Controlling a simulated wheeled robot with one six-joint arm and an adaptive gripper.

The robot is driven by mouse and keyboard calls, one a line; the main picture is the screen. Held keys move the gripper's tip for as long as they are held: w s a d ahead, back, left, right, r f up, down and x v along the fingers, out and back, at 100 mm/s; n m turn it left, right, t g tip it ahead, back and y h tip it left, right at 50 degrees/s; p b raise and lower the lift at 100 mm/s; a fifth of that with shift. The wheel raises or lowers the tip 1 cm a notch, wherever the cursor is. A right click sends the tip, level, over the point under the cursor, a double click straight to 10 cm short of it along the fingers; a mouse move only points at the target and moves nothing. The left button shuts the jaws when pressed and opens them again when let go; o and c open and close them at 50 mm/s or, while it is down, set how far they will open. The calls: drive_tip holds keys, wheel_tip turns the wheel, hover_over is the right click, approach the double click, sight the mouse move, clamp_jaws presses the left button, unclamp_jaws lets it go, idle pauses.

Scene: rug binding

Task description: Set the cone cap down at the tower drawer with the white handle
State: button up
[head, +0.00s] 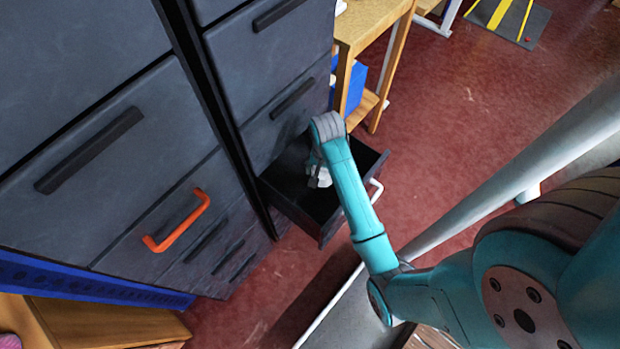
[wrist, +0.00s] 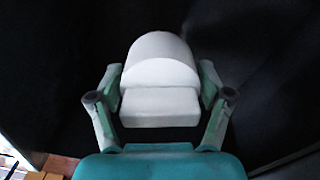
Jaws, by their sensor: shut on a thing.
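The tower drawer with the white handle (head: 376,190) is pulled out, and its dark inside (head: 283,182) shows in the head view. My gripper (head: 319,177) is inside or just over this drawer, at the end of the teal arm. In the wrist view my gripper (wrist: 160,100) is shut on the cone cap (wrist: 160,62), a white piece with a rounded top and a blocky lower part. Dark surfaces surround it there. I cannot tell whether the cap touches the drawer floor. My arm hides part of the drawer in the head view.
A closed drawer with an orange handle (head: 177,221) is at the left, among other dark closed drawers. A wooden stand (head: 366,35) with a blue item (head: 352,84) stands behind the open drawer.

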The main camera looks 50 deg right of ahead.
drive_tip(key=shift+f, duration=4)
drive_tip(key=shift+f, duration=0.6)
drive_tip(key=o, duration=1)
wheel_tip(320, 180, up, 13)
drive_tip(key=shift+r, duration=0.15)
